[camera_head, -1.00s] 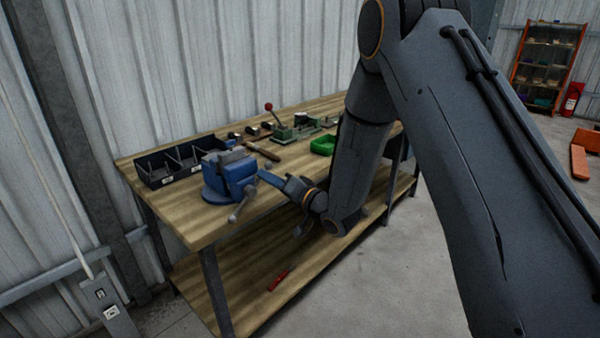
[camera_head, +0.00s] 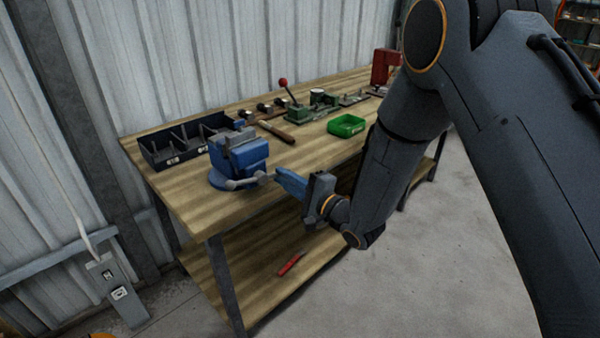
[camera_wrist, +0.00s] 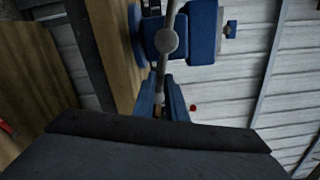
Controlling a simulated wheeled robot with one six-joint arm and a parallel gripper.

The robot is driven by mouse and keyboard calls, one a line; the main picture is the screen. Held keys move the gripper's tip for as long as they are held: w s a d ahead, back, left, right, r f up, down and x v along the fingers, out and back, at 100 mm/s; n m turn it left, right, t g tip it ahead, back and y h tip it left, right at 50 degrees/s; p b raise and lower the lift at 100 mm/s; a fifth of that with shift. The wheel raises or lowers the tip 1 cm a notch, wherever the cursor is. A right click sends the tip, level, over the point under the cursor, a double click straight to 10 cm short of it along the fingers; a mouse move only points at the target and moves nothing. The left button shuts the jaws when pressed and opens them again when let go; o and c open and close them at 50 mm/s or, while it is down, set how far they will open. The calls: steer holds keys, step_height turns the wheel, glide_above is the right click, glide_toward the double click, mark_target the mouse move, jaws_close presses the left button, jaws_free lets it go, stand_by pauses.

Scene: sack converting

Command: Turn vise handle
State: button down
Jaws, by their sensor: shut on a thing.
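The blue vise (camera_head: 240,157) is mounted at the near left corner of the wooden workbench (camera_head: 205,222). Its grey handle bar (camera_head: 245,182) lies nearly level across the front of the vise. My gripper (camera_head: 277,175) has blue fingers and is at the right end of the bar. In the wrist view the vise (camera_wrist: 198,32) is at the top, and the bar (camera_wrist: 162,72) runs from its round hub down between my fingers (camera_wrist: 162,100). My gripper is shut on this end of the handle; the fingers partly hide the bar's tip.
A dark divided bin (camera_head: 180,146) stands behind the vise on the left. A hammer (camera_head: 275,132), a green press with a red knob (camera_head: 312,106) and a green tray (camera_head: 346,125) lie farther right. A red tool (camera_head: 291,264) lies on the lower shelf.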

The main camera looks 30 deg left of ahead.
steer(key=shift+s+f+m, duration=0.2)
steer(key=shift+f+m, duration=0.2)
steer(key=shift+m, duration=0.25)
steer(key=shift+s+f+m, duration=0.15)
steer(key=shift+f+m, duration=0.25)
steer(key=shift+m, duration=0.25)
steer(key=shift+f, duration=0.1)
steer(key=c, duration=1.8)
jaws_free()
steer(key=b+v, duration=0.1)
steer(key=v, duration=0.6)
steer(key=shift+d+b, duration=0.35)
steer(key=shift+b, duration=0.05)
